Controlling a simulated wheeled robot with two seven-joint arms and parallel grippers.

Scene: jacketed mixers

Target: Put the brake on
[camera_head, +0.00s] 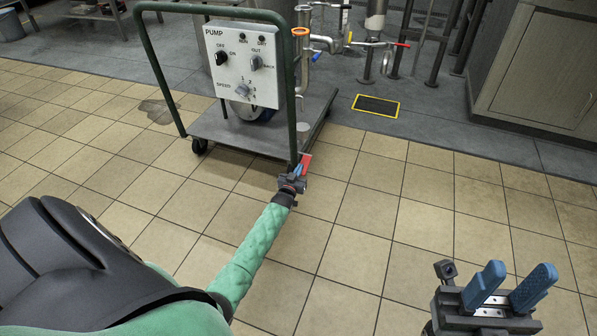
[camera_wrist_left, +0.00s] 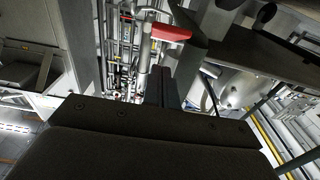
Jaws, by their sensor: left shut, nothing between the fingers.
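The pump cart (camera_head: 215,125) has a green frame, a grey deck and a white control panel marked PUMP. A red lever (camera_head: 306,161), which looks like the brake, shows at the cart's near right corner. It also shows as a red bar in the left wrist view (camera_wrist_left: 168,32). My left gripper (camera_head: 297,170) is shut and empty, with its blue fingers right beside the red lever. I cannot tell whether they touch it. The caster at that corner is hidden behind the gripper. My right gripper (camera_head: 514,274) is open and empty at the lower right, far from the cart.
A black front caster (camera_head: 199,146) stands at the cart's near left corner. Pipes and hoses with coloured handles rise behind the cart. A yellow-edged floor grate (camera_head: 376,105) lies to its right, and a grey cabinet (camera_head: 540,70) stands further right. The tiled floor in front is clear.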

